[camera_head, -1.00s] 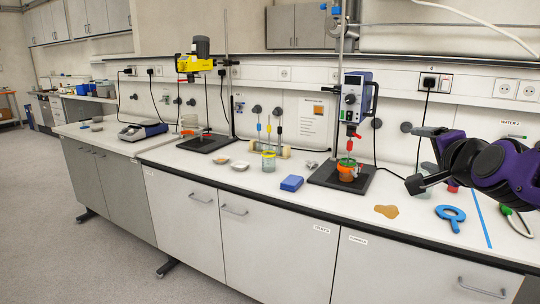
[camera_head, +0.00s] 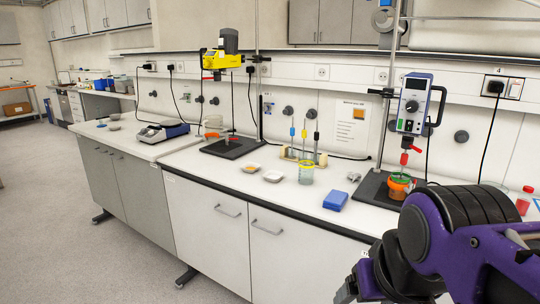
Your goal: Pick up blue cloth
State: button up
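The blue cloth (camera_head: 335,199) is a small folded block lying flat on the white bench top, right of the middle of the head view. It lies between a glass beaker and the black base of the right stirrer, touching neither. My gripper (camera_head: 348,290) is at the lower edge of the head view, in front of the bench and below the cloth in the picture. It is clearly apart from the cloth. It is partly cut off, and its fingers cannot be made out.
A glass beaker (camera_head: 306,174) and two small dishes (camera_head: 273,176) are to the left. A rack (camera_head: 300,156) with upright tools is behind. The bench front strip is clear.

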aim_at(336, 200)
jog(key=i+j+z, duration=0.7)
